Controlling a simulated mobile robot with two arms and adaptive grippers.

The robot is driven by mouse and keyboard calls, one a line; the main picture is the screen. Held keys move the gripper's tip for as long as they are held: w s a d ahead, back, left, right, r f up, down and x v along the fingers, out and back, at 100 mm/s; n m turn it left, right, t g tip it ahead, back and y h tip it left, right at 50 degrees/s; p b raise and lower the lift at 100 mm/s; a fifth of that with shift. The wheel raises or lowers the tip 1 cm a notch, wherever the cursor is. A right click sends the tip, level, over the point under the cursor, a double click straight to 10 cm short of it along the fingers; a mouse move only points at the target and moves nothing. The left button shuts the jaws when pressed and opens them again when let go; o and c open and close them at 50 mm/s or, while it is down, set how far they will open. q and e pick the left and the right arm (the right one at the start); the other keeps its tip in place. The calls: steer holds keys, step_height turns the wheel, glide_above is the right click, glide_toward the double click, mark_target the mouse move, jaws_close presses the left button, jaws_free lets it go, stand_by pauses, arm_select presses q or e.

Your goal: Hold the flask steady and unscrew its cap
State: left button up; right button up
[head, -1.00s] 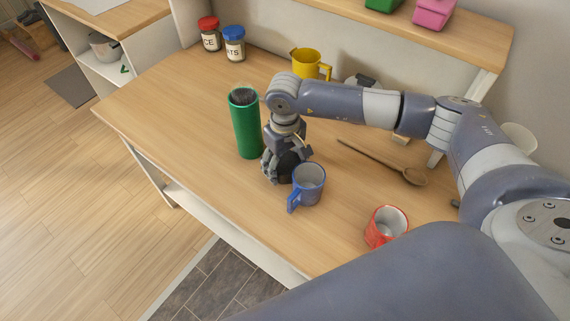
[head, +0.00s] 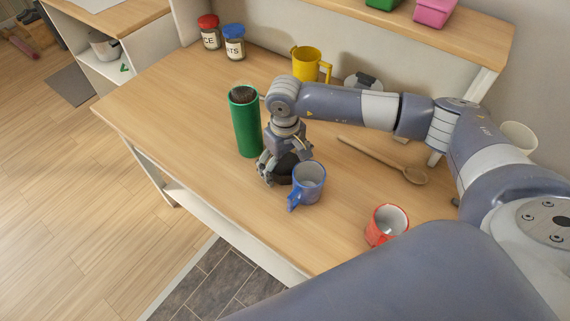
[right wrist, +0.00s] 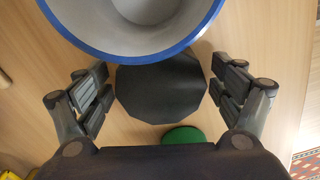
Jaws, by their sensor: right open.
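The green flask (head: 246,128) stands upright on the table, and its top shows open with a dark, speckled mouth. A black many-sided cap (right wrist: 160,90) is apart from the flask, between the flask and the blue mug, and seems to lie on the table. My right gripper (head: 284,168) points down over the cap. In the right wrist view its fingers are spread, one on each side of the cap, with gaps between. A green edge of the flask (right wrist: 184,135) shows below the cap there. My left gripper is not in view.
A blue mug (head: 308,186) stands close beside the right gripper. A red mug (head: 386,226), a wooden spoon (head: 382,160) and a yellow mug (head: 309,64) are on the table. Two jars (head: 233,44) stand at the back left. The table left of the flask is clear.

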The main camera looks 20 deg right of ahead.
mark_target(285, 162)
steer(key=shift+r, duration=0.3)
step_height(285, 162, up, 11)
steer(key=shift+f+b, duration=0.15)
steer(key=shift+b, duration=0.5)
steer(key=shift+r, duration=0.5)
